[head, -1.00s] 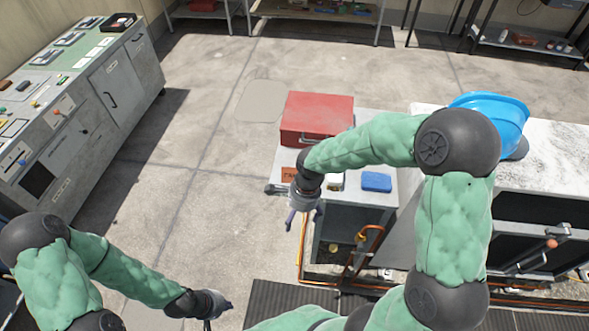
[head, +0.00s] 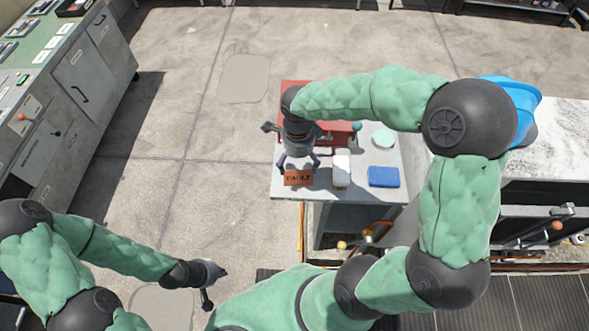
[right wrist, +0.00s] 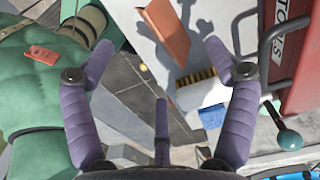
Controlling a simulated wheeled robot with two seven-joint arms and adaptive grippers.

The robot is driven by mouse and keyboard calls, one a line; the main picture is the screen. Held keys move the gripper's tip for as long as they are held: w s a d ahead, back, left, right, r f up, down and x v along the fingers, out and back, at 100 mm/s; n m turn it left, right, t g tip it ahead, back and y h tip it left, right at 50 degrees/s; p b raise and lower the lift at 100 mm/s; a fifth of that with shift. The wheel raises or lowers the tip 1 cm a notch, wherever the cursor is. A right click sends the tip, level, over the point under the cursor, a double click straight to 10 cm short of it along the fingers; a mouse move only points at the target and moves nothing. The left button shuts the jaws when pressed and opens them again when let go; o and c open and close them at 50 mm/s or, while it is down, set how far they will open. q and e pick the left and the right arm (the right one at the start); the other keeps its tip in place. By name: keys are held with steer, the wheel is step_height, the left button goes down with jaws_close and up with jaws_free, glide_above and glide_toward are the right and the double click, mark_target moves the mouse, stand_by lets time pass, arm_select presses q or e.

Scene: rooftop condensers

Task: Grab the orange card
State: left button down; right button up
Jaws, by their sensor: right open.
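The orange card (head: 298,178), with dark lettering, is at the near left of the small grey table (head: 340,194). It also shows in the right wrist view (right wrist: 167,30), where it appears tilted, beyond and between the spread fingers. My right gripper (head: 298,162) points down over the card's far edge, open and empty. In the right wrist view its fingers (right wrist: 157,48) stand wide apart with a visible gap to the card. My left gripper (head: 208,286) hangs low at the left, away from the table; its opening is unclear.
A white block-like item (head: 341,168) stands just right of the card, with a blue block (head: 383,177) beyond it. A red toolbox (head: 343,133) lies behind my right gripper, partly hidden. A pale green round item (head: 383,138) is nearby. The floor left of the table is clear.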

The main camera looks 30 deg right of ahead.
mark_target(299, 176)
steer(key=f, duration=0.2)
steer(key=shift+s+f, duration=0.25)
steer(key=shift+f, duration=0.05)
steer(key=shift+w+f+b, duration=0.15)
steer(key=shift+f+b, duration=0.15)
steer(key=shift+f, duration=0.25)
steer(key=shift+d+f+b, duration=0.1)
steer(key=shift+f+b, duration=0.6)
steer(key=shift+f, duration=1.85)
steer(key=c, duration=1.2)
